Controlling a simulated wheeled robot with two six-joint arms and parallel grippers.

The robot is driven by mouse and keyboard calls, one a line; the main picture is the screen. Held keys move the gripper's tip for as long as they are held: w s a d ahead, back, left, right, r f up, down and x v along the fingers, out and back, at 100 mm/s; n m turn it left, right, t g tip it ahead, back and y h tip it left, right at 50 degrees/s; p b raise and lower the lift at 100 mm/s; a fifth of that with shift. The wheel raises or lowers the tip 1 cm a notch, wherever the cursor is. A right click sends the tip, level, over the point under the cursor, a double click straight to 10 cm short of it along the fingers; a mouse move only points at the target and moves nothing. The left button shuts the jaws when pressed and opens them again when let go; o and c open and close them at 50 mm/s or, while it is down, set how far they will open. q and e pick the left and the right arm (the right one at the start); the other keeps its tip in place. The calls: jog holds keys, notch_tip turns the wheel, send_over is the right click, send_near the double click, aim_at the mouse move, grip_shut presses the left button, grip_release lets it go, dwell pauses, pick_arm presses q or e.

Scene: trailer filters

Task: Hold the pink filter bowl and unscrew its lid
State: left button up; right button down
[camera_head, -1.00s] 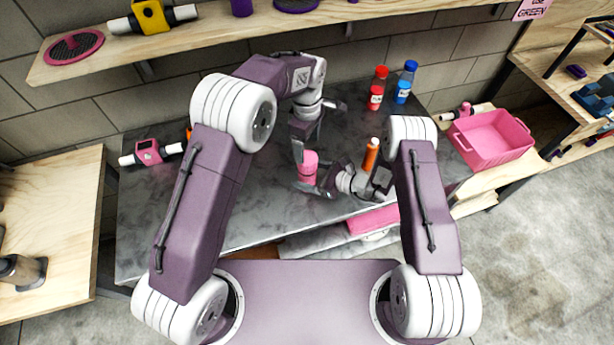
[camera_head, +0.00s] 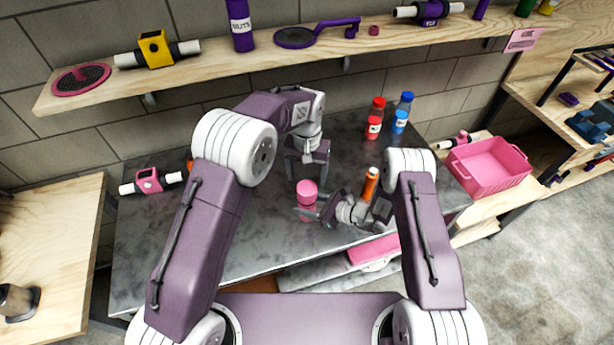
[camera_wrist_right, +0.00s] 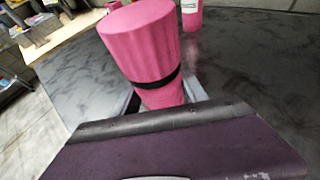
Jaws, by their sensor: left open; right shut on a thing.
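The pink filter bowl (camera_head: 307,209) stands upright over the dark workbench, with its pink lid (camera_head: 307,187) on top. In the right wrist view the ribbed lid (camera_wrist_right: 140,42) meets the bowl (camera_wrist_right: 163,95) at a black band. I cannot tell how tightly the lid sits. My right gripper (camera_head: 306,211) is shut on the bowl from the right, below the lid. My left gripper (camera_head: 307,174) is open and empty, its fingers pointing down just behind the lid, apart from it as far as I can see. Whether the bowl touches the bench is unclear.
An orange bottle (camera_head: 368,186) stands close to my right wrist. Red (camera_head: 374,126) and blue (camera_head: 400,120) bottles stand at the back right. A pink filter head with white pipes (camera_head: 150,181) lies at the left. A pink crate (camera_head: 490,168) is at the right. A shelf (camera_head: 220,78) runs behind.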

aim_at(307, 188)
pick_arm(q)
jog(key=m, duration=0.6)
jog(key=shift+m, duration=0.4)
jog(key=m, duration=0.3)
jog(key=shift+m, duration=0.3)
jog(key=m, duration=1.9)
notch_tip(307, 188, down, 8)
jog(key=shift+f, duration=0.1)
jog(key=shift+c, duration=0.3)
